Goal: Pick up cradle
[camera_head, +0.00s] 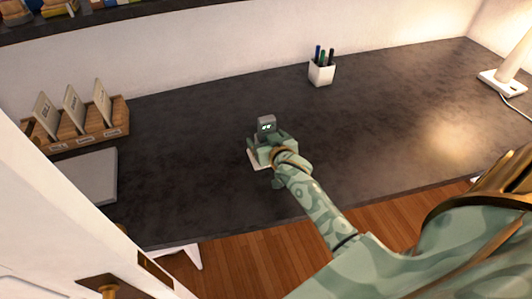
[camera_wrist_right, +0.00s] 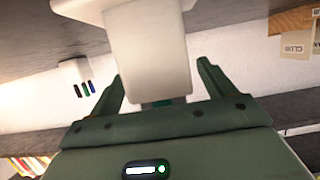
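The cradle looks like a pale white stand with a flat base and a block-like upright. In the head view only an edge of its base (camera_head: 256,161) shows on the dark desk, under my right gripper (camera_head: 265,152). In the right wrist view, the cradle (camera_wrist_right: 147,50) stands between and beyond the two green fingers of the right gripper (camera_wrist_right: 160,78). The fingers are spread apart, with a visible gap at the right one; contact at the left one is unclear. A small grey box with a lit face (camera_head: 267,125) shows just beyond the gripper. My left gripper is not in view.
A white pen cup (camera_head: 321,74) stands at the back of the desk (camera_head: 190,150). A wooden card holder (camera_head: 85,133) and a flat grey slab (camera_head: 88,175) lie at left. A lamp base (camera_head: 502,82) stands at far right. The desk around my gripper is clear.

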